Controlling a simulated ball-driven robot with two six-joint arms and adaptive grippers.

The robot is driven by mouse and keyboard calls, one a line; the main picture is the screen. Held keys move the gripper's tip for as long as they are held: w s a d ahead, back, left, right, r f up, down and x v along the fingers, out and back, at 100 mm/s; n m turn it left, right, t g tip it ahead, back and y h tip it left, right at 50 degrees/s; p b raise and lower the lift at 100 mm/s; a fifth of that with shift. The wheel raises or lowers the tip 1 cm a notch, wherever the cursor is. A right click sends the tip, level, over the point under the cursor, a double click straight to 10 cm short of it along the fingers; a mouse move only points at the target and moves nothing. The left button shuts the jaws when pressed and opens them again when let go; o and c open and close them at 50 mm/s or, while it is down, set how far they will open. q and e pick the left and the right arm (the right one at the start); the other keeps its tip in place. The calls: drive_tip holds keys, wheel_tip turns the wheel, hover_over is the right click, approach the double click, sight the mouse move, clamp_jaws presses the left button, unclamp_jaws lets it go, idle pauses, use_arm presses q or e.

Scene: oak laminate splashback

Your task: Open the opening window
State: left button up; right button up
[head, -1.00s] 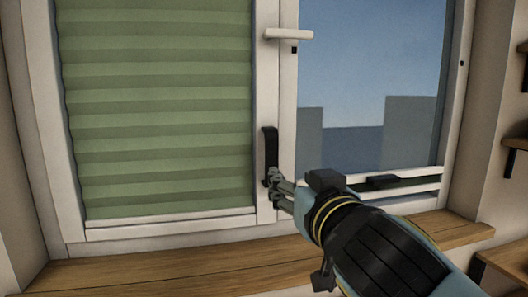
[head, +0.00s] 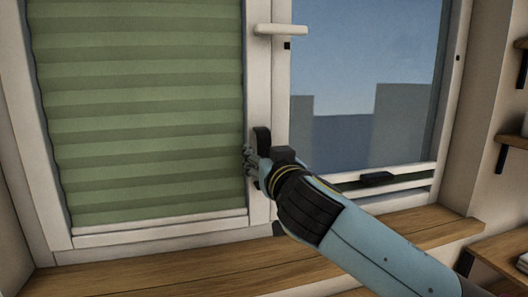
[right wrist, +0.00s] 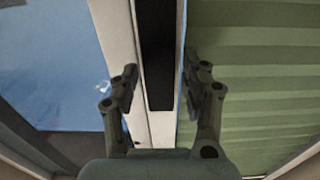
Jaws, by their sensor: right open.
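The window has a left pane covered by a green pleated blind (head: 140,120) and a right pane (head: 340,100) showing sky and grey blocks. A black upright handle (head: 262,140) sits on the white frame post (head: 267,80) between them. My right gripper (head: 251,163) is open at the handle's lower part, partly covering it. In the right wrist view, the open fingers (right wrist: 158,88) stand either side of the black handle (right wrist: 157,50). Whether they touch it is unclear. A white lever handle (head: 280,29) sticks out sideways higher on the post. My left gripper is not in view.
A wooden sill (head: 150,270) runs below the window. A small black piece (head: 377,177) sits on the right pane's lower rail. Wooden shelves (head: 515,142) are on the right wall. My right arm crosses in front of the sill.

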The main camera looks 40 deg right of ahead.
drive_tip(key=shift+w+d, duration=0.1)
drive_tip(key=shift+w, duration=0.05)
clamp_jaws()
idle(0.9)
